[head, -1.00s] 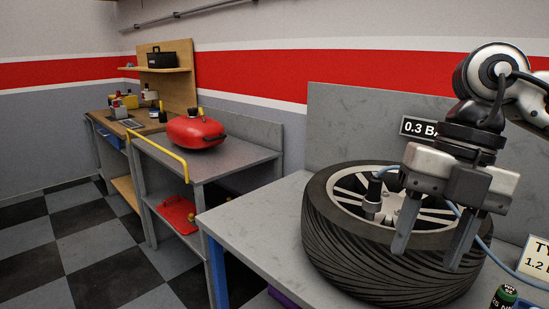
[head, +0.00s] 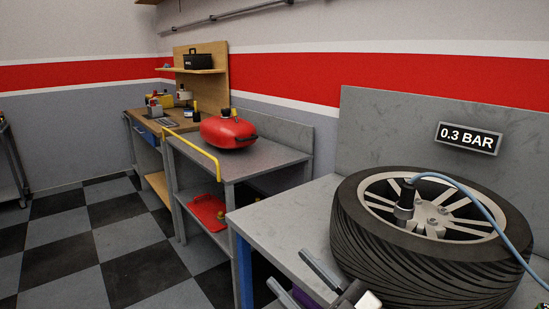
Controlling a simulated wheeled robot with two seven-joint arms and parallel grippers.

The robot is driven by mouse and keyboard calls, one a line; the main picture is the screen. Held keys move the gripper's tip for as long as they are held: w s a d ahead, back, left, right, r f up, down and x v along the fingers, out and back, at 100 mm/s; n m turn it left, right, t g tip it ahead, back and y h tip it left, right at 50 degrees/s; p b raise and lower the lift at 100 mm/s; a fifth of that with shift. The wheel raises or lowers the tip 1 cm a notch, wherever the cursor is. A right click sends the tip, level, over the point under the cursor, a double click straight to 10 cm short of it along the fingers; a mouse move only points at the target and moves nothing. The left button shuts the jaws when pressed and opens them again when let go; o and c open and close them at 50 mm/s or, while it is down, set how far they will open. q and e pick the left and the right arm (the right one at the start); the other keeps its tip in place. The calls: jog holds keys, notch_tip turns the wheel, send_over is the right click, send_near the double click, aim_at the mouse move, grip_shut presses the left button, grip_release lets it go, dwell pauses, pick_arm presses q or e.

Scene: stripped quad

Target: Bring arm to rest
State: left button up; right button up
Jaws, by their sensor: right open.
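My right gripper (head: 288,266) shows at the bottom edge, just left of the tyre and in front of the grey bench. Its two grey fingers are apart and nothing is between them. The rest of that arm is mostly out of the picture. My left gripper is not in view. The tyre (head: 372,246) lies flat on the bench (head: 290,215) on the right. A black fitting (head: 405,203) with a blue hose (head: 470,188) stands on its wheel. A display (head: 469,139) behind it reads 0.3 BAR.
A red tank (head: 228,131) sits on a grey cart (head: 265,160) with a yellow handle. A red item (head: 207,210) lies on its lower shelf. A wooden workbench (head: 181,127) stands behind. The chequered floor (head: 110,240) at left is open.

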jog(key=s+d+f+m+h, duration=0.2)
jog(key=d+f+m+h, duration=0.3)
jog(key=f, duration=0.4)
jog(key=s+d+f+m+h, duration=0.2)
jog(key=f+m+h, duration=0.3)
jog(key=f, duration=0.5)
jog(key=s+d+f+g+h, duration=0.3)
jog(key=s+d+f+g, duration=0.1)
jog(key=s+f, duration=0.4)
notch_tip(320, 180, down, 2)
jog(key=shift+s+f+m+g+h, duration=0.2)
jog(key=shift+s+m+g+h, duration=0.2)
jog(key=shift+g, duration=0.2)
